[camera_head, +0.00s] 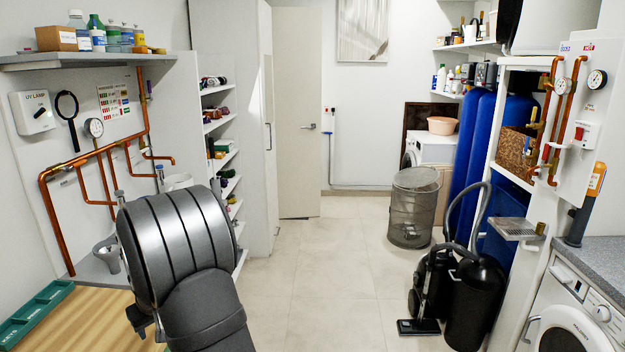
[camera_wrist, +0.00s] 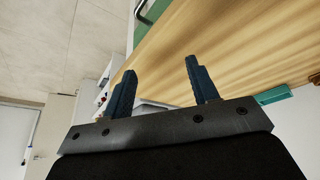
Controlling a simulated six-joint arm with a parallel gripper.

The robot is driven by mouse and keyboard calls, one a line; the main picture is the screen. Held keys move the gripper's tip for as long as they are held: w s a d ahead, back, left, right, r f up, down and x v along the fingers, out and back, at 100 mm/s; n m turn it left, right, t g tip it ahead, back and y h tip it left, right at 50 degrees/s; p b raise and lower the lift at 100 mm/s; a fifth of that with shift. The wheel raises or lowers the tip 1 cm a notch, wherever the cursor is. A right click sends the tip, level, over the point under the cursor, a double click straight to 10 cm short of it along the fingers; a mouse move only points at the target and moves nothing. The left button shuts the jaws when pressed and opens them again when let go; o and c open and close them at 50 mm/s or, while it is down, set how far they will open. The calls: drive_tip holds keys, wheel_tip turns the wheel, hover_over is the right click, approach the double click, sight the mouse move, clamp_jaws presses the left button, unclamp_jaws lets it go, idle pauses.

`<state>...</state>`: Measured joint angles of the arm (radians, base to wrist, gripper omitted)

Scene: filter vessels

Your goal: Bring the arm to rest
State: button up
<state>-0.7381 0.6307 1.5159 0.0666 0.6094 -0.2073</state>
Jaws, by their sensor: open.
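My gripper (camera_wrist: 160,85) shows in the wrist view with its two dark blue fingers apart and nothing between them. The wooden worktop (camera_wrist: 200,45) lies beyond the fingertips in that view. In the head view my arm bends in the lower left, in front of the shelf wall, and hides most of the gripper. The same wooden worktop (camera_head: 85,325) shows at the lower left corner, beside the arm.
A green tray (camera_head: 35,315) lies on the worktop's left. Copper pipes (camera_head: 95,155) with a gauge run along the left wall. A metal funnel (camera_head: 108,254) stands close to my arm. A black vacuum cleaner (camera_head: 475,300) stands right. The middle floor (camera_head: 320,275) is clear.

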drive_tip(key=w+d+f+m, duration=0.1)
drive_tip(key=w+d, duration=0.2)
drive_tip(key=d, duration=0.4)
drive_tip(key=w+d+f+m+h, duration=0.1)
drive_tip(key=w+d+m, duration=0.1)
drive_tip(key=d, duration=0.4)
drive_tip(key=w+d+f+m+t, duration=0.1)
drive_tip(key=w+d+f+m, duration=0.1)
drive_tip(key=d, duration=0.5)
drive_tip(key=shift+w+d, duration=0.35)
drive_tip(key=shift+w, duration=0.55)
